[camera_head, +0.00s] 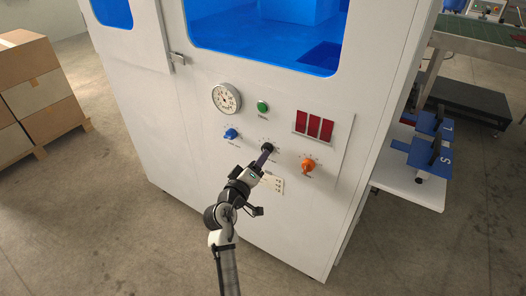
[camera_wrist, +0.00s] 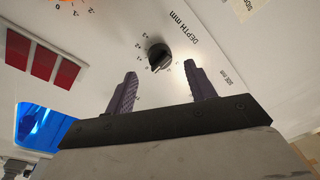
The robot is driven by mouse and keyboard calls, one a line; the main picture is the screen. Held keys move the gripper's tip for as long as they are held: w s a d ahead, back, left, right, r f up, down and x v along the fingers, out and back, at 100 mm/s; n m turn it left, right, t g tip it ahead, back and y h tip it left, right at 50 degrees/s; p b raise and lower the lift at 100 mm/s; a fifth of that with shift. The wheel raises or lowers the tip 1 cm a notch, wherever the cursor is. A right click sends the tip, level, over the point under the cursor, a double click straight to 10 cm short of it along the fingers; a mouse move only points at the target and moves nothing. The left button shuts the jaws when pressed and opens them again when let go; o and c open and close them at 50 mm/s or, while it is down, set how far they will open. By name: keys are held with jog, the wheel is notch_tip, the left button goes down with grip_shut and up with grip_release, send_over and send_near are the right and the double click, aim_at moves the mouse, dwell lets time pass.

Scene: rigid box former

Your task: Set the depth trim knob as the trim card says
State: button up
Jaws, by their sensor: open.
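The black depth knob (camera_wrist: 158,56) sits on the white panel beside the print "DEPTH mm", with small scale numbers around it. I cannot read its pointer setting for certain. In the head view the knob (camera_head: 267,148) is low on the cabinet front, between a blue and an orange knob. My gripper (camera_wrist: 160,69) is open, its two dark purple fingers pointing at the panel, one to either side of the knob in the picture. Contact is not visible. The head view shows my gripper (camera_head: 264,156) just below the knob.
A blue knob (camera_head: 231,133) is left of the depth knob and an orange knob (camera_head: 308,165) right. Above are a round gauge (camera_head: 226,98), a green button (camera_head: 262,106) and red displays (camera_head: 314,124). A side shelf (camera_head: 410,184) with blue parts stands at right.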

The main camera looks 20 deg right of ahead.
jog(key=shift+p+x, duration=0.3)
jog(key=shift+x, duration=1.8)
jog(key=shift+c, duration=0.3)
jog(key=c, duration=0.9)
jog(key=shift+f+m+b, duration=0.1)
jog(key=shift+m+b, duration=0.2)
jog(key=shift+b, duration=0.4)
jog(key=m+h+b, duration=0.1)
jog(key=m+b, duration=0.6)
jog(key=b, duration=0.4)
jog(key=m+b, duration=0.7)
jog(key=b, duration=0.4)
jog(key=shift+a+f+h, duration=0.1)
jog(key=shift+h, duration=0.3)
